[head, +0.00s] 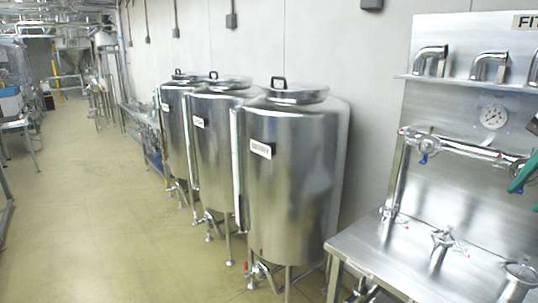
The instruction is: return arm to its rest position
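Neither of my grippers shows in the head view, and I see no arm of mine that I can be sure of. A dark green piece (523,173) juts in at the right edge, cut off by the frame; I cannot tell what it is. No box or liner is in view.
Three steel tanks (290,185) stand in a row along the wall. At right is a steel workbench (375,250) with pipe fittings, a gauge (493,117) and a shelf of pipe elbows (430,60). The floor (100,210) at left is open. Machinery stands far back.

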